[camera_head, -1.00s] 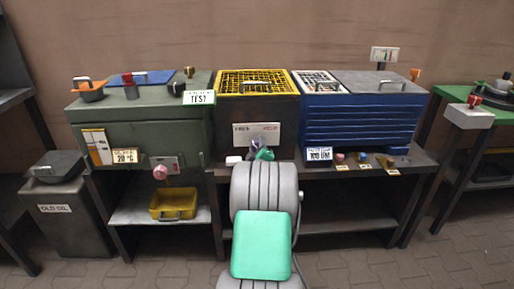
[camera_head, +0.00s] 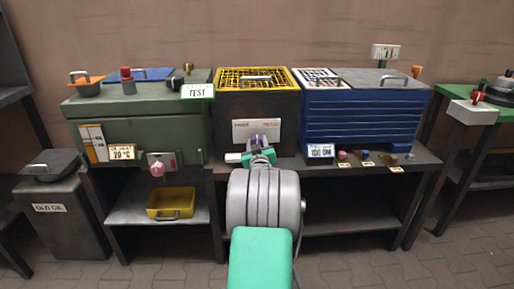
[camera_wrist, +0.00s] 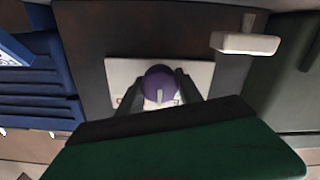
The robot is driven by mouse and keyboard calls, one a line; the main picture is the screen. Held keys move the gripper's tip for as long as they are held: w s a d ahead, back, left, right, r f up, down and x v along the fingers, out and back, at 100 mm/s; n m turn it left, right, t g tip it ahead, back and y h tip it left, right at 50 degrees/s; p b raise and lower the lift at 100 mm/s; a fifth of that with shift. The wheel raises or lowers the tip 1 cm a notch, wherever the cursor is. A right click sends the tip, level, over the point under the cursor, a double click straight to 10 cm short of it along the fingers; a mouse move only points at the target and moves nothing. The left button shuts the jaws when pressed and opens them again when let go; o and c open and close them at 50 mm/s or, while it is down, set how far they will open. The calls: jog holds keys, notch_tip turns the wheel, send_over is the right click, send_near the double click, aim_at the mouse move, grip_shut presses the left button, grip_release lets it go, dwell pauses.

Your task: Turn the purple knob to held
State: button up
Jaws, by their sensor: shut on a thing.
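The purple knob (camera_head: 258,139) sits on a pale plate (camera_head: 243,130) on the front of the dark cabinet under the yellow grille. In the wrist view the knob (camera_wrist: 160,80) shows a light pointer mark directed toward the bottom of the picture. My gripper (camera_wrist: 159,91) has one dark finger on each side of the knob and is shut on it. The green gripper body hides the lower part of the plate in the wrist view. In the head view my gripper (camera_head: 258,152) is just below the knob, and the plate's lettering is too small to read.
A white handle (camera_head: 233,158) sticks out just left of my gripper. A shelf edge (camera_head: 290,164) runs below. The blue louvred box (camera_head: 360,118) stands right, the green cabinet (camera_head: 140,130) with a pink knob (camera_head: 157,169) left. The yellow grille (camera_head: 255,82) lies above.

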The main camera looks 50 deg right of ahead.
jog(key=m+b, duration=0.1)
jog(key=m, duration=0.2)
jog(key=shift+f+m, duration=0.1)
jog(key=shift+m, duration=0.2)
jog(key=m+b, duration=0.1)
jog(key=m, duration=0.3)
jog(key=shift+m, duration=0.3)
jog(key=o, duration=1.4)
jog(key=shift+c, duration=0.2)
jog(key=shift+s, duration=0.1)
jog(key=p+v, duration=0.1)
jog(key=v, duration=0.6)
jog(key=shift+s+a+p, duration=0.25)
jog(key=shift+a+p, duration=0.05)
jog(key=shift+p, duration=0.05)
